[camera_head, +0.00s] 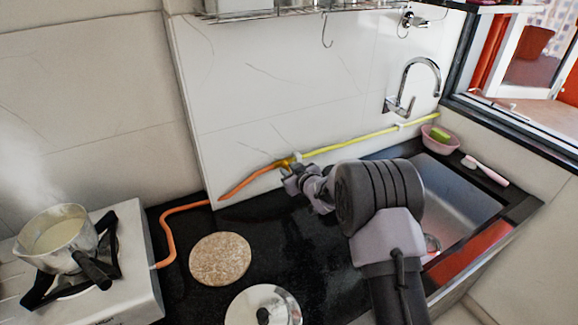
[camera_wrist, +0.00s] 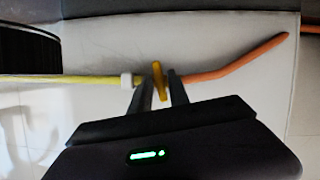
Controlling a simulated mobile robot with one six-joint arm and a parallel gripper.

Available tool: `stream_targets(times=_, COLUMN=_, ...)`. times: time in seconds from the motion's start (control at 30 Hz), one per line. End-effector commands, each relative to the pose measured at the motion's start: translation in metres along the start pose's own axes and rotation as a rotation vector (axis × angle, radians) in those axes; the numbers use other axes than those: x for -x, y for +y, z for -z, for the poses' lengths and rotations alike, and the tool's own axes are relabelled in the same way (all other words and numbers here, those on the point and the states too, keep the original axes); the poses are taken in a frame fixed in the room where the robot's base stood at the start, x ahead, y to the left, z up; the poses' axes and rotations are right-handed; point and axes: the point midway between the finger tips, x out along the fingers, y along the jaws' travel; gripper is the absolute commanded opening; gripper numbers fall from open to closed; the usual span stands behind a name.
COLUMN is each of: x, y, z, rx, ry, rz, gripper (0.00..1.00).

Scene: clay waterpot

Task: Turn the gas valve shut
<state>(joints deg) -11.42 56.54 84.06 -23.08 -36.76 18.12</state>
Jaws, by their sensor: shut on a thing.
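The gas valve sits on the wall line where a yellow pipe (camera_head: 370,137) meets an orange hose (camera_head: 250,181). Its small yellow-orange handle (camera_wrist: 159,78) shows in the wrist view between my two fingers, long side roughly crosswise to the pipe and slightly tilted. My gripper (camera_head: 290,176) is at the valve in the head view and hides part of it. In the wrist view my gripper (camera_wrist: 161,88) is shut on the handle, one finger on each side.
A stove (camera_head: 135,275) with a steaming pot (camera_head: 57,243) stands at the left. A round cork mat (camera_head: 220,259) and a pot lid (camera_head: 263,305) lie on the black counter. A sink (camera_head: 450,190), a faucet (camera_head: 402,90) and a pink bowl (camera_head: 440,140) are at the right.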

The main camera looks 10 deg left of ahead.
Motion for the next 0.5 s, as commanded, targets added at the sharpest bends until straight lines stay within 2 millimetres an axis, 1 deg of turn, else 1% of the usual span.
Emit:
stream_targets(times=0.03, x=0.0018, y=0.0018, z=0.0045, rx=-0.025, ry=0.0, rz=0.01, gripper=0.0)
stream_targets(times=0.3, x=0.0009, y=0.0022, z=0.0037, rx=-0.15, ry=0.003, rz=0.061, gripper=0.0)
stream_targets(times=0.5, x=0.0003, y=0.0018, z=0.0022, rx=-0.193, ry=0.003, rz=0.08, gripper=0.0)
